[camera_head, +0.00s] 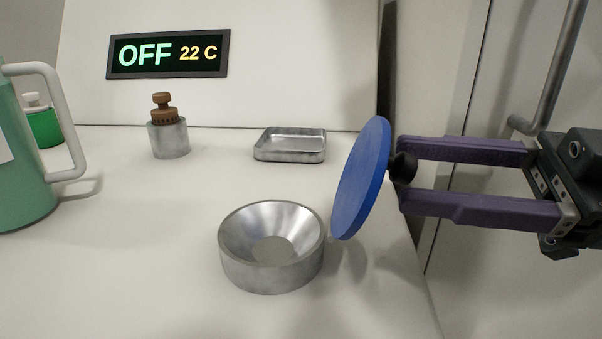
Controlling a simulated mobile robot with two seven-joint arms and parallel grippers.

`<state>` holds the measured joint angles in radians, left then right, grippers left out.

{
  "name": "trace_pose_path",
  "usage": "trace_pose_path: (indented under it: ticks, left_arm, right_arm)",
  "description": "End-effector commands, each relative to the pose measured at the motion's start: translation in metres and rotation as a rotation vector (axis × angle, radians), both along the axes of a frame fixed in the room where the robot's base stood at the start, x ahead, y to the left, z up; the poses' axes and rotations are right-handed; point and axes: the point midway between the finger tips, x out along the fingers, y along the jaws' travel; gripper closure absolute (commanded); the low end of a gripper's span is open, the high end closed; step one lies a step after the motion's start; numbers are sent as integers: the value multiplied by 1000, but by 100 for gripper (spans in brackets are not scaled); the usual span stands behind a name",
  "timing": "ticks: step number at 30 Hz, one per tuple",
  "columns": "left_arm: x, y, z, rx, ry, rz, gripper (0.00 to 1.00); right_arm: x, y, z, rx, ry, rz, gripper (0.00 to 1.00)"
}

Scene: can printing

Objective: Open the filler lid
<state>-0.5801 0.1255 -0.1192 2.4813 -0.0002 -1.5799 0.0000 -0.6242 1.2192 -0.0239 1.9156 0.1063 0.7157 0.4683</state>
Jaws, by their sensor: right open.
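The filler is a round metal funnel (271,247) on the white worktop, and its mouth is uncovered and looks empty. A blue disc lid (360,185) with a black knob (403,167) stands steeply tilted at the funnel's right, its face turned toward the left. Whether a hinge joins the lid to the funnel cannot be seen. My right gripper (402,173) comes in from the right with its purple fingers apart, one above and one below the knob. The knob is at the fingertips; contact is hard to tell. My left gripper is out of view.
A green pitcher (22,165) stands at the left, with a green bottle (43,126) behind it. A metal pot with a brown knob (169,138) and a shallow metal tray (290,145) stand at the back. A display (168,54) reads OFF, 22 C. The front-left worktop is clear.

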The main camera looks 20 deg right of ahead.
Motion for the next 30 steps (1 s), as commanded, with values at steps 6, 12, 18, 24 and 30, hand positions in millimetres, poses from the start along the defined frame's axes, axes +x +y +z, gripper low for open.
trace_pose_path:
  ticks: [6,12,18,24,30]
  left_arm:
    - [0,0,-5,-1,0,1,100]
    - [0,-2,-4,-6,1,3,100]
    - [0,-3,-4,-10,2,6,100]
    - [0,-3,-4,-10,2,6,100]
    - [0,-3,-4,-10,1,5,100]
  right_arm:
    - [5,7,0,-1,1,1,42]
    - [5,7,0,-1,1,0,43]
    - [5,7,0,-1,1,0,65]
    - [5,7,0,-1,1,0,88]
    - [5,7,0,-1,0,-1,100]
